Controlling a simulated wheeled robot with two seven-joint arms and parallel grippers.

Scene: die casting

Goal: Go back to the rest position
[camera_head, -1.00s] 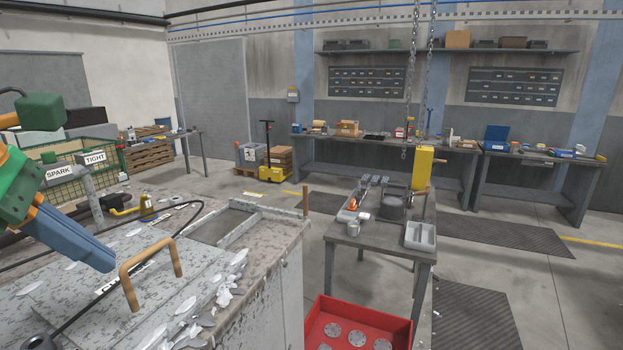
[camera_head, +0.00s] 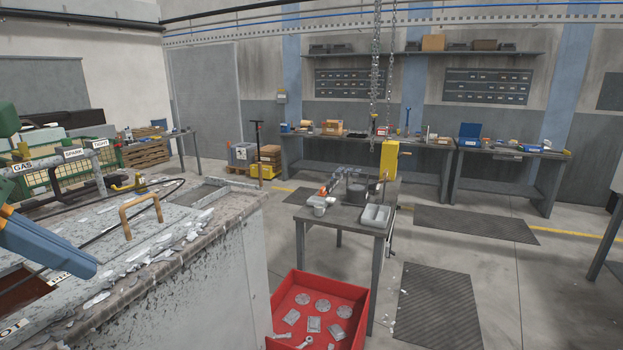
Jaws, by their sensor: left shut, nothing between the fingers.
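My left gripper (camera_head: 75,262) comes in from the left edge in the head view, with blue fingers closed together and nothing between them. It is above the left part of the worn grey machine top (camera_head: 165,240), apart from the tan handle (camera_head: 141,214) on the lid. Part of the left arm is cut off by the picture edge. My right gripper is not in view.
A red bin (camera_head: 290,297) with several metal castings stands on the floor beside the machine. A small grey table (camera_head: 320,216) with a grey tray (camera_head: 375,217) is behind it. Chains (camera_head: 375,80) hang above. Open floor (camera_head: 510,270) lies to the right.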

